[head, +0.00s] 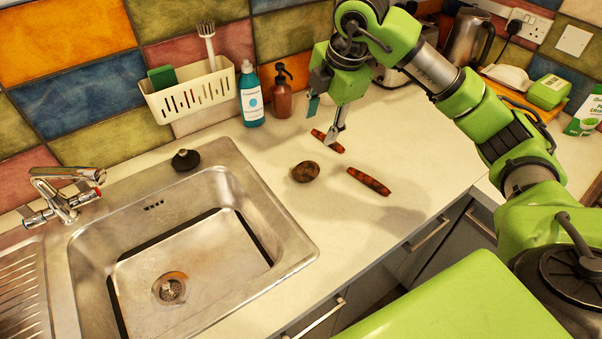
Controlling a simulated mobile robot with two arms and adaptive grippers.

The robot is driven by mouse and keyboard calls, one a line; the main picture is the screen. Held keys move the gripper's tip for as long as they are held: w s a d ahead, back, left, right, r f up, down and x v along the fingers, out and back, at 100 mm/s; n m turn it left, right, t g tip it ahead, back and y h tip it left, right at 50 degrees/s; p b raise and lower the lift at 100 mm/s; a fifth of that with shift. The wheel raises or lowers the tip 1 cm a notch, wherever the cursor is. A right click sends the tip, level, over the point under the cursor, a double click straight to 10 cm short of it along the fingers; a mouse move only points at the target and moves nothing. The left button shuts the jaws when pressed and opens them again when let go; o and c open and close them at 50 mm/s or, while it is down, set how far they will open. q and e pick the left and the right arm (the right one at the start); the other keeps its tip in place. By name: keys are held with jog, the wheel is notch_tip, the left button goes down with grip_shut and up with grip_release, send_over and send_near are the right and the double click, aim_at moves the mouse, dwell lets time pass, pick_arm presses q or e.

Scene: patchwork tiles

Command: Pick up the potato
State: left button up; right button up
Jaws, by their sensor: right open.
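The potato (305,171) is a small brown, roundish lump lying on the pale worktop, to the right of the sink. My right gripper (323,118) is above the worktop, up and to the right of the potato, pointing down. It is open and holds nothing. One fingertip overlaps a reddish-brown sausage-like item (328,141) in the picture; I cannot tell whether they touch. A second such item (369,181) lies to the right of the potato, apart from it. My left gripper is not in view.
The steel sink (255,183) is left of the potato, with a dark plug (185,159) behind it. A blue-white bottle (251,97) and a brown pump bottle (282,94) stand by the tiled wall. A kettle (468,40) is at the back right. The worktop's front right is clear.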

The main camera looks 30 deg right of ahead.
notch_tip(320, 180, down, 4)
jog(key=b, duration=0.4)
jog(key=p, duration=0.2)
send_over(307, 168)
jog(key=s, duration=0.1)
jog(key=f, duration=0.8)
jog(key=shift+s+d+f, duration=0.15)
jog(key=shift+d+f, duration=0.2)
jog(key=x, duration=0.1)
jog(key=p+x, duration=0.1)
jog(key=x, duration=0.1)
jog(key=p+x, duration=0.1)
jog(key=shift+a+f, duration=0.3)
jog(key=shift+f, duration=0.35)
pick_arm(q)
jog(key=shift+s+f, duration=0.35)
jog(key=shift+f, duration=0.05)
pick_arm(e)
jog(key=c, duration=0.9)
